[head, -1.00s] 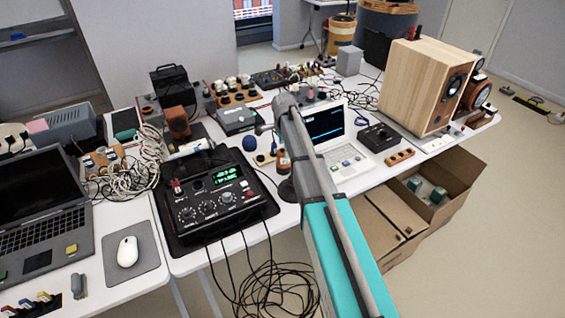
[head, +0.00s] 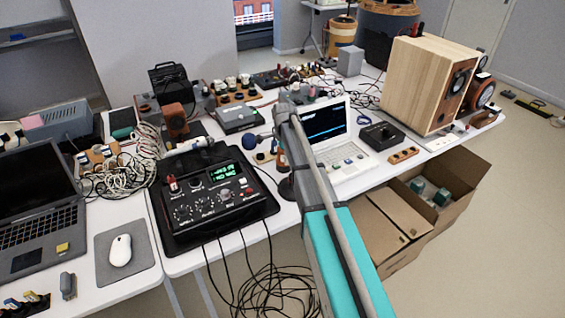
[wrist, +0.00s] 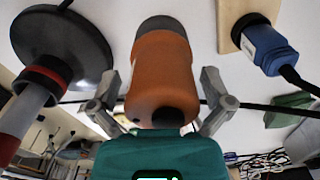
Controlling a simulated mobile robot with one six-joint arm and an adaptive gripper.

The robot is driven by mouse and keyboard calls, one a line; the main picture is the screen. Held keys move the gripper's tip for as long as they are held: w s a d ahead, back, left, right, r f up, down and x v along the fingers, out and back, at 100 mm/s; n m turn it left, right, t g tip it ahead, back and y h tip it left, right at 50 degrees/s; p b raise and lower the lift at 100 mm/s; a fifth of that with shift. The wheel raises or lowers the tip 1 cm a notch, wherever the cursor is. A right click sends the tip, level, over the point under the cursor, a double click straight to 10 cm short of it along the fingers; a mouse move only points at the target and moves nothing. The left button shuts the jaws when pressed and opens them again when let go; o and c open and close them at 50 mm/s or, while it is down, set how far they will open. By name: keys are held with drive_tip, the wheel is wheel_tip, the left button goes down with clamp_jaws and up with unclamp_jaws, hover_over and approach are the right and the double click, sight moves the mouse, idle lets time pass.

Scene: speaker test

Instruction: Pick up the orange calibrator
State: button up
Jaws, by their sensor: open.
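The orange calibrator (wrist: 162,80), a cylinder with a dark grey end cap, fills the middle of the wrist view. My gripper (wrist: 160,88) is open, with one finger on each side of it; I cannot tell whether either finger touches it. In the head view a small part of the orange calibrator (head: 281,159) shows just left of my arm, on the white table. My arm hides most of that spot, and the fingers cannot be made out there.
A blue-ended device (wrist: 268,48) lies on a wooden block at right in the wrist view. A round black base (wrist: 75,50) is close on the left. In the head view a black mixer (head: 212,192) stands left of my arm, and a white laptop (head: 345,162) stands right.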

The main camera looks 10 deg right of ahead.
idle(0.5)
drive_tip(key=c, duration=1.2)
drive_tip(key=shift+r, duration=0.1)
drive_tip(key=shift+c, duration=0.2)
wheel_tip(320, 180, up, 3)
drive_tip(key=p, duration=0.3)
drive_tip(key=s+d+r+p, duration=0.3)
drive_tip(key=r+p, duration=0.3)
drive_tip(key=shift+s+d+r+p, duration=0.3)
drive_tip(key=shift+s+d+p, duration=0.05)
drive_tip(key=shift+p, duration=0.05)
drive_tip(key=s+d+r+p, duration=0.2)
drive_tip(key=s+d, duration=0.3)
drive_tip(key=shift+r+p, duration=0.4)
drive_tip(key=shift+s+d+r, duration=0.2)
drive_tip(key=shift+s+d, duration=0.3)
drive_tip(key=shift+d, duration=0.25)
drive_tip(key=shift+s, duration=0.15)
